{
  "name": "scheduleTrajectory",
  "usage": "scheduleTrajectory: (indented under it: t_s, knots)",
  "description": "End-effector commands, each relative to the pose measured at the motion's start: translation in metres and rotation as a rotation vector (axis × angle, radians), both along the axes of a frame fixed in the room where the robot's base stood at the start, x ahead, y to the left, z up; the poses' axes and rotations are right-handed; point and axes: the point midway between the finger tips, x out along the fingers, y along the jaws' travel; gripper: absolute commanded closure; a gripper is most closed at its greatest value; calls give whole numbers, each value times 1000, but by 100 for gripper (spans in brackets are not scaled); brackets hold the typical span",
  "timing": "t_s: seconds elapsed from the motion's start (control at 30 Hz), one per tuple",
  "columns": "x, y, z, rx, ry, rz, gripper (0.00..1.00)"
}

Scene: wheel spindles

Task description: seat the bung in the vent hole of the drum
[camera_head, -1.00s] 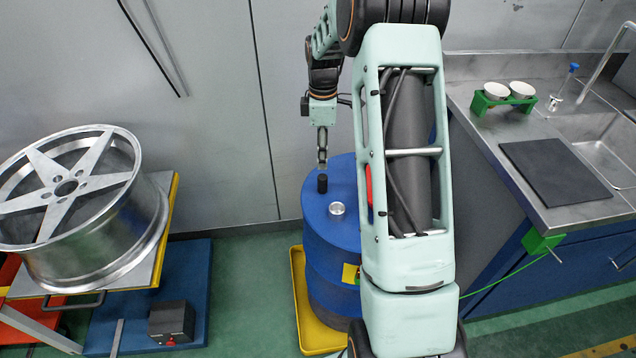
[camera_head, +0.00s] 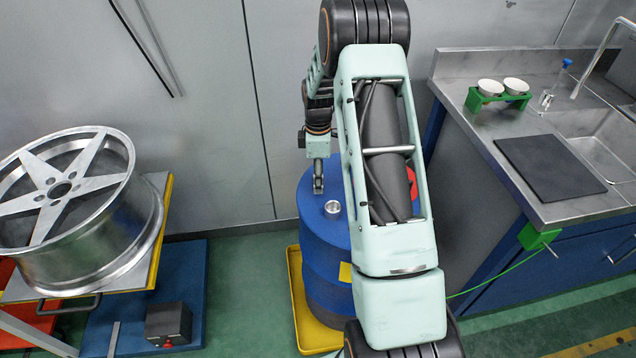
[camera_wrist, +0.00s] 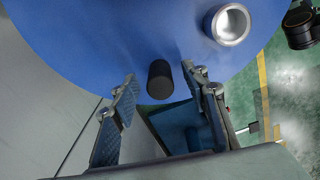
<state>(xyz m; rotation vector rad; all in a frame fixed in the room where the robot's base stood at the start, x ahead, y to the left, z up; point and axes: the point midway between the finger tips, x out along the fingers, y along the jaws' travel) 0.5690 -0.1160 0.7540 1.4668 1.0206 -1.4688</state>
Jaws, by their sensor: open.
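The blue drum (camera_head: 312,235) stands upright below my arm. In the wrist view, a black cylinder, which looks like the bung (camera_wrist: 160,79), stands on the blue drum top (camera_wrist: 110,45). In the head view it is hidden at my gripper. My gripper (camera_head: 318,188) is low over the drum top. In the wrist view my gripper (camera_wrist: 158,88) is open, one finger on each side of the bung's line, with gaps showing. A silver round fitting with an open top (camera_head: 333,208) is on the drum beside it; it also shows in the wrist view (camera_wrist: 229,24). I cannot tell whether it is the vent hole.
The drum stands on a yellow tray (camera_head: 294,290). A silver wheel (camera_head: 70,210) lies on a stand at left. A steel sink counter (camera_head: 480,150) with white cups in a green holder (camera_head: 497,98) is at right. The grey wall is close behind the drum.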

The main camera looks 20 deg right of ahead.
Motion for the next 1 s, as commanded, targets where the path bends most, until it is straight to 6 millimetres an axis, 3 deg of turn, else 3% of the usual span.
scheduleTrajectory:
  t_s: [0.07, 0.43, 0.77, 1.0]
  knots:
    - [0, 0, 0, 0, 0, 0, 59]
    - [0, 0, 1, 0, 0, 0, 100]
    - [0, 0, 3, 0, 0, -1, 100]
    - [1, 0, 27, 0, -3, -1, 100]
